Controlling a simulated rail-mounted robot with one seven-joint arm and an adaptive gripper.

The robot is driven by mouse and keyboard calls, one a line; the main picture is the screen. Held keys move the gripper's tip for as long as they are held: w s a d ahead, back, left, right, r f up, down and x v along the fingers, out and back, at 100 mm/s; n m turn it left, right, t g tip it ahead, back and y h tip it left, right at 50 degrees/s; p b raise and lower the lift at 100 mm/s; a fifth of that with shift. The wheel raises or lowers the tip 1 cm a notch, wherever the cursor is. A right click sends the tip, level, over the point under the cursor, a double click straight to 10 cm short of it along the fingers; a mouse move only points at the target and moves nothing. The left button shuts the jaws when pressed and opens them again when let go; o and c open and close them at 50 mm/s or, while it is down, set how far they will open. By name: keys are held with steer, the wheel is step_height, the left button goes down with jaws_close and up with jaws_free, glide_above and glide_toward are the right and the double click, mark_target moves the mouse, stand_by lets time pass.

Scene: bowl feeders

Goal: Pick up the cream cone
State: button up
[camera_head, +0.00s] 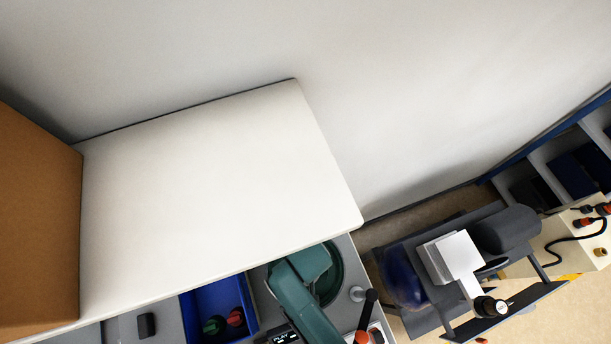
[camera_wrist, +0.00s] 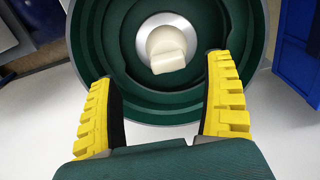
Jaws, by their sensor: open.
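The cream cone (camera_wrist: 168,48) sits at the middle of a dark green stepped bowl (camera_wrist: 118,45), over a round silver hub. It looks like a pale, blunt piece with a flat face toward the camera. My gripper (camera_wrist: 160,68) is open and empty, its yellow ridged fingers spread left and right of the cone's line and short of it in the picture. Nothing is between the fingers. In the head view the bowl (camera_head: 332,287) is partly covered by my teal arm, and the cone and fingertips are hidden.
A large white panel (camera_head: 210,190) covers much of the head view, with a brown box (camera_head: 35,220) at left. A blue bin (camera_head: 207,308) beside the bowl holds a red and a green piece. A blue wall (camera_wrist: 296,50) stands right of the bowl in the wrist view.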

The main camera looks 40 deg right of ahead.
steer(key=f, duration=0.6)
steer(key=shift+w+a, duration=0.3)
steer(key=c, duration=1.4)
